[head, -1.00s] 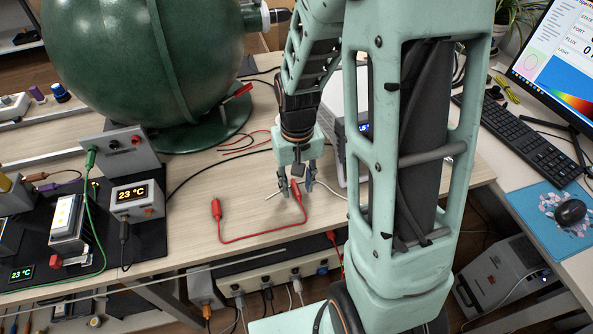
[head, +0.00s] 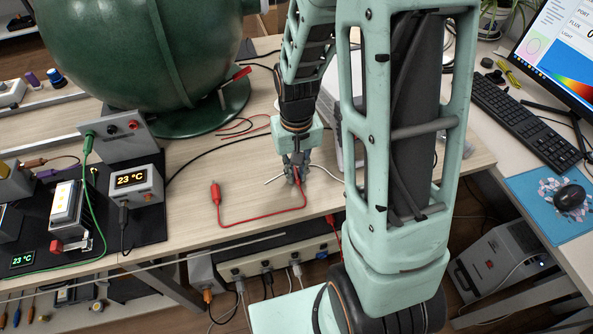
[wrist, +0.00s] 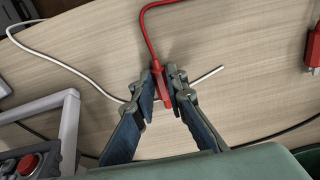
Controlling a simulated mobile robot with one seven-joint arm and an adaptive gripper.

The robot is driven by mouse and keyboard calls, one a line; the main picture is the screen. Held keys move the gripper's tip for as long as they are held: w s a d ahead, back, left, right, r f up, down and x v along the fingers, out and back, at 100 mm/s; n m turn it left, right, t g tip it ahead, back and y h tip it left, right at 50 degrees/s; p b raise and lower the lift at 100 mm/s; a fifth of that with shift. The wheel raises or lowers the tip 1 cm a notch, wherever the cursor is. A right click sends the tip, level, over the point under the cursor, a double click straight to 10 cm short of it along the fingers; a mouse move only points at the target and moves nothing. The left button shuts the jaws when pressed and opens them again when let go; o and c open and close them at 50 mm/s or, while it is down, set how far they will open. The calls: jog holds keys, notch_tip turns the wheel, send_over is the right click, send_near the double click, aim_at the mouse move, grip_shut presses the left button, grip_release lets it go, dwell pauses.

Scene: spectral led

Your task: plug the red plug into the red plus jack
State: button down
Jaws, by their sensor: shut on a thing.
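My gripper (head: 297,178) is low over the wooden bench, shut on a red plug (wrist: 162,84) at one end of a red cable (head: 258,217). In the wrist view the plug sits between my two fingertips, its cable leading away toward the top. The cable's other red plug (head: 216,193) lies free on the bench to the left; it also shows at the right edge of the wrist view (wrist: 314,52). A grey box (head: 120,150) at the left has a red jack (head: 133,125) on its sloped face and a green plug at its left side. I cannot read a plus mark.
A big green sphere (head: 140,50) stands on the bench behind the grey box. A white cable (wrist: 60,62) and a dark cable lie near my gripper. The bench between gripper and boxes is mostly clear.

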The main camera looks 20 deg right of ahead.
aim_at(297, 176)
jog(key=shift+r, duration=0.1)
jog(key=shift+r+p, duration=1.45)
jog(key=shift+r, duration=0.25)
jog(key=c, duration=2.6)
grip_release()
grip_shut()
